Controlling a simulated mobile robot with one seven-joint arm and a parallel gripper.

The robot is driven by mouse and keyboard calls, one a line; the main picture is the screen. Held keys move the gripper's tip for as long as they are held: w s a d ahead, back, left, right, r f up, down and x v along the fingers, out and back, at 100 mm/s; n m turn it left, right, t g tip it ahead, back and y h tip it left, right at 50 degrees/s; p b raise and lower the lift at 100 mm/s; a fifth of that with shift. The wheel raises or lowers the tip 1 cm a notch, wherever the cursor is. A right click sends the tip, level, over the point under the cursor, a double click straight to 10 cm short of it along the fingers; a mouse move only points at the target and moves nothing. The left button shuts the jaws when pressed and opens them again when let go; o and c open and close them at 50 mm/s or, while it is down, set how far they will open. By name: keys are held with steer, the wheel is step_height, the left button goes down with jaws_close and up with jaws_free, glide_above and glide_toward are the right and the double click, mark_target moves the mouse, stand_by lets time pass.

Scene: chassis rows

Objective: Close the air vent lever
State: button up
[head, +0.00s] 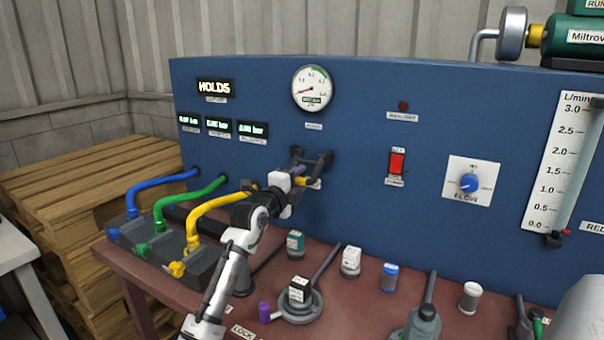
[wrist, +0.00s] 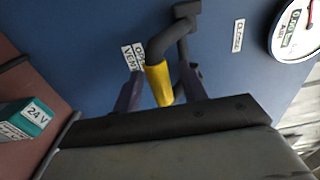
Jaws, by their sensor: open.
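The air vent lever is a dark bent bar with a yellow sleeve (wrist: 158,82) on the blue panel, in the wrist view. It runs from a dark mount (wrist: 187,9) down toward my gripper. An "OPEN VENT" label (wrist: 133,56) is left of it and a "CLOSE" label (wrist: 238,35) is to its right. My gripper (wrist: 160,92) is open, with one dark finger on each side of the yellow sleeve. I cannot tell whether either finger touches it. In the head view my gripper (head: 298,172) is at the panel below the gauge and partly hides the lever (head: 325,160).
A round gauge (head: 312,88) sits above the lever. A red switch (head: 397,163) and blue flow knob (head: 469,183) are to the right. Blue, green and yellow hoses (head: 215,204) are to the left. Several small blocks, cylinders and levers stand on the red-brown bench (head: 130,262).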

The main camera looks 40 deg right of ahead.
steer(key=shift+x, duration=1.05)
jaws_close()
